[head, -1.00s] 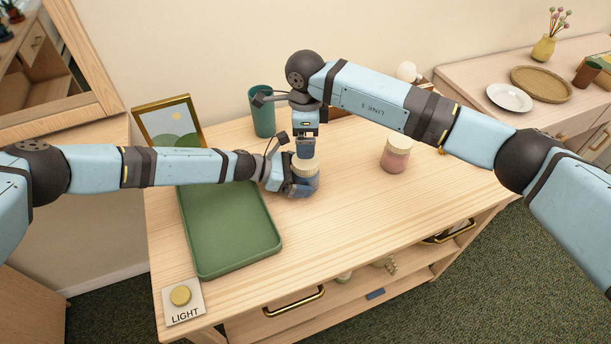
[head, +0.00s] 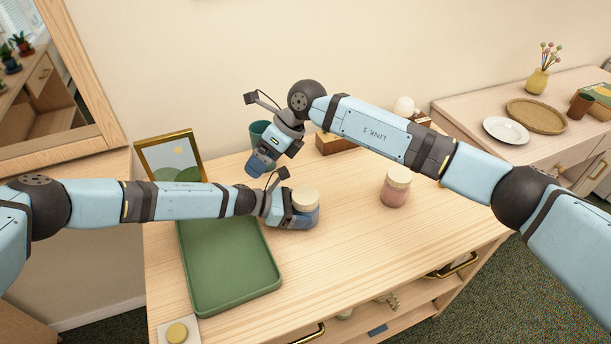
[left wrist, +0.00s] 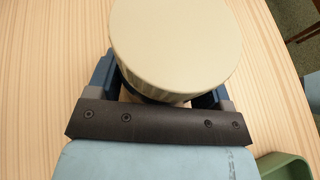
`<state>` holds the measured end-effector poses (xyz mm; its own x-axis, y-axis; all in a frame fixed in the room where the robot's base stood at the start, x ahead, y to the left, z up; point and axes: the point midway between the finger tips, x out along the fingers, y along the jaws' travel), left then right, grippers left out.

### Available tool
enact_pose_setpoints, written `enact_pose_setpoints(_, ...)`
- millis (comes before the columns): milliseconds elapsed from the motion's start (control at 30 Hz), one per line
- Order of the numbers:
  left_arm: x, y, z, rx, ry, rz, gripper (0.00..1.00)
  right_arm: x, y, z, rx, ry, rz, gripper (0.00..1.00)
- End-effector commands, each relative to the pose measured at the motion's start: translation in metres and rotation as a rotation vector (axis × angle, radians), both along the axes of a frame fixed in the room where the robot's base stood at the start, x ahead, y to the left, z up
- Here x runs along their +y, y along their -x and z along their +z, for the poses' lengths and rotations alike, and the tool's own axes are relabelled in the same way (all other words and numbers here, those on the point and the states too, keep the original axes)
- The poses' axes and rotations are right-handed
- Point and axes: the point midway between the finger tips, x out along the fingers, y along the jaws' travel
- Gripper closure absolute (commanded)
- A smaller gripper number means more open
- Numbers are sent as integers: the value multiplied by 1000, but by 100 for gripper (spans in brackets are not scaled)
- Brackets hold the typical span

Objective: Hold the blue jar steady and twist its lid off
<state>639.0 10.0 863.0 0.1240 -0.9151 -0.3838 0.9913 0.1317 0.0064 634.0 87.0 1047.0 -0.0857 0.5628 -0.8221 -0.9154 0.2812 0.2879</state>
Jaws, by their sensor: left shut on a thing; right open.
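The blue jar (head: 309,217) stands upright on the wooden table with its cream lid (head: 305,198) on top. My left gripper (head: 298,221) comes from the left and is shut on the jar's body below the lid. In the left wrist view the round lid (left wrist: 172,45) sits between the gripper's two blue fingers (left wrist: 160,92) and hides most of the jar. My right gripper (head: 260,166) is open and empty, tilted down to the left. It is up and left of the lid, apart from it.
A green tray (head: 232,300) lies at the front left. A pink jar (head: 395,190) with a cream lid stands to the right. Behind are a teal cup (head: 258,129), a picture frame (head: 141,148) and a wooden box (head: 336,145). A light button (head: 177,333) sits at the front left corner.

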Motion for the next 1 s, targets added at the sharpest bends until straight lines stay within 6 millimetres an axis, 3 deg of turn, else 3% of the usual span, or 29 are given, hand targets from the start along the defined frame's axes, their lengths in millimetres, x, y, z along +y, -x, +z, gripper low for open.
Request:
enact_pose_setpoints(100, 0, 0, 0, 0, 0, 0, 93, 38, 1, 32, 195, -282, -217, 8)
enact_pose_setpoints(200, 0, 0, 0, 0, 0, 0, 93, 60, -7, 66, 400, -511, -409, 8)
enact_pose_setpoints(367, 0, 0, 0, 0, 0, 0, 93, 73, -34, 118, 795, -841, -717, 8)
enact_pose_setpoints(500, 0, 0, 0, 0, 0, 0, 93, 64, -69, 148, 1189, -1094, -984, 8)
enact_pose_setpoints(600, 0, 0, 0, 0, 1, 0, 93, 48, -97, 157, 1488, -1255, -1171, 8)
enact_pose_setpoints(800, 0, 0, 0, 0, 1, 0, 93, 5, -142, 139, 2110, -1536, -1547, 8)
enact_pose_setpoints(833, 0, 0, 0, 0, 1, 0, 93, -1, -146, 132, -2195, 1568, 1600, 8)
enact_pose_setpoints(1000, 0, 0, 0, 0, 1, 0, 93, -35, -155, 81, -1786, 1181, 1299, 8)
